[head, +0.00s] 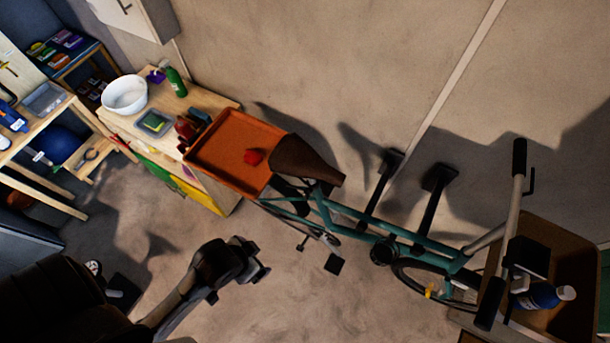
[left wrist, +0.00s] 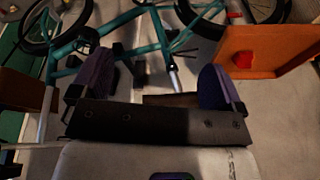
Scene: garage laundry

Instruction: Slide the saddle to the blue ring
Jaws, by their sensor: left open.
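The brown saddle (head: 305,160) sits at the rear end of the teal bicycle (head: 350,225) in the head view, beside the orange tray. In the left wrist view a silver seat post (left wrist: 172,78) runs down to a brown edge (left wrist: 170,99), likely the saddle, mostly hidden behind my gripper body. My left gripper (head: 258,258) is open and empty, below and left of the saddle in the head view and apart from it. Its purple finger pads also show wide apart in the left wrist view (left wrist: 157,80). I cannot make out a blue ring. My right gripper is not in view.
The orange tray (head: 228,180) holds a red object (head: 253,157) close to the saddle. A wooden bench with a white bowl (head: 124,95) and a green bottle (head: 175,81) stands behind it. A brown crate (head: 580,262) is at the handlebars. Floor around my gripper is clear.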

